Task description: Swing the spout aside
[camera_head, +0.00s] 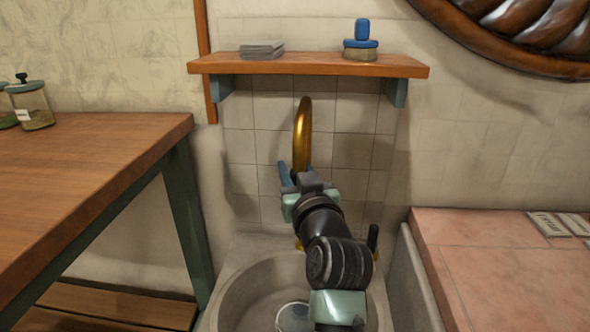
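The brass spout (303,128) rises in front of the tiled wall above the sink and curves over at the top. It appears nearly edge-on, so I cannot tell exactly which way its outlet points. My gripper (300,172) reaches up from below and overlaps the spout's lower part in the picture. Its fingertips are mostly hidden behind its own body, so I cannot tell whether it touches the spout or is open or shut. A narrow blue piece (284,173) shows just left of the gripper; what it belongs to is unclear. The spout's base is mostly hidden by my arm.
The stone sink (240,290) lies below my arm. A dark upright lever (373,240) stands right of the arm. A wooden shelf (300,66) hangs above the spout. A wooden table (80,165) is left, and a pink tiled counter (500,270) right.

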